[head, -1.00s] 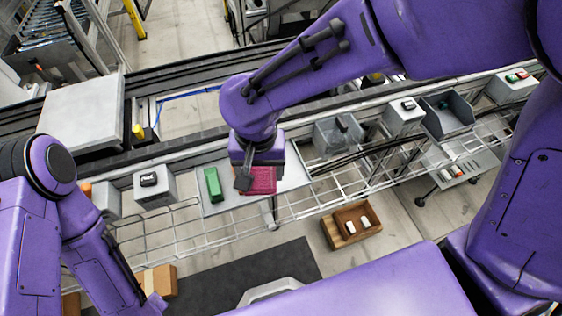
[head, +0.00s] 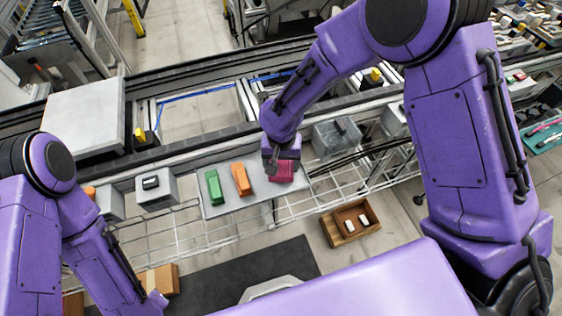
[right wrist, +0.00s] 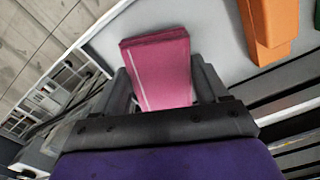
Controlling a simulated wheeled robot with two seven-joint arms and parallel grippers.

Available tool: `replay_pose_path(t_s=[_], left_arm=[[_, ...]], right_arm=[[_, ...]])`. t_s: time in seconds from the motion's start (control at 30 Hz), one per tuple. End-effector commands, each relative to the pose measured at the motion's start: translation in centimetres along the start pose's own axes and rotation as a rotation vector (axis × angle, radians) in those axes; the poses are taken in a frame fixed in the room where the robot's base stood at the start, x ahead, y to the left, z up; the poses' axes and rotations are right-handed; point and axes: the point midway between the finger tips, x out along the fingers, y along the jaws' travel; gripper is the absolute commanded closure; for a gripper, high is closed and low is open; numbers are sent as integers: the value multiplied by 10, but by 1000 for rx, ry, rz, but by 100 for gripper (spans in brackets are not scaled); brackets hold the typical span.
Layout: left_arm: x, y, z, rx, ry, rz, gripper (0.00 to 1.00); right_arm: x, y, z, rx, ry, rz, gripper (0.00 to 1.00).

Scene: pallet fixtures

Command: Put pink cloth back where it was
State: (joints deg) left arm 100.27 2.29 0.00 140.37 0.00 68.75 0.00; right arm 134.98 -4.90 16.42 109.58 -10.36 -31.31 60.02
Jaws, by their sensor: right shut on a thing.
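The pink cloth (head: 283,172) is a folded block at the right part of a light grey tray. My right gripper (head: 272,163) is over it. In the right wrist view the cloth (right wrist: 160,65) sits between the two dark fingers of the right gripper (right wrist: 166,88), which is shut on it. Whether the cloth touches the tray or hangs just above it, I cannot tell. The light grey tray (head: 224,203) also holds a green block and an orange block. My left arm shows at the lower left of the head view, but its gripper is not in view.
The green block (head: 215,187) and the orange block (head: 241,179) lie left of the cloth; the orange one also shows in the right wrist view (right wrist: 266,28). A clear grey bin (head: 337,138) stands to the right. A wire rack (head: 235,226) runs in front. A brown box (head: 349,223) is below.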

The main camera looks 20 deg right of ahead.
Motion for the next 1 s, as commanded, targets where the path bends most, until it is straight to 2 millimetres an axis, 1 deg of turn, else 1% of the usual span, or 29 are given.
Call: replay_pose_path(t_s=[0.07,0.3,0.43,0.47,0.5,0.53,0.77,0.83,0.93,1.0], left_arm=[[-1,0,0,0,0,0,100],[0,0,0,0,0,0,100],[0,0,0,0,0,0,100],[0,0,0,0,0,0,100],[0,0,0,0,0,0,100],[0,0,0,0,0,0,100],[0,0,0,0,0,0,100],[-1,0,0,0,0,0,100],[0,0,0,0,0,0,100],[2,0,1,0,0,0,100]], right_arm=[[6,0,0,-1,0,0,55],[7,0,0,-1,2,-1,55],[11,0,0,-1,2,-1,55],[10,0,0,0,2,-1,17],[10,0,0,0,2,-1,4],[10,0,0,0,2,-1,1],[10,0,0,0,2,-1,1],[7,0,0,0,2,-2,1],[-6,-1,-1,1,5,-3,1],[-22,-1,-1,1,6,-4,1]])
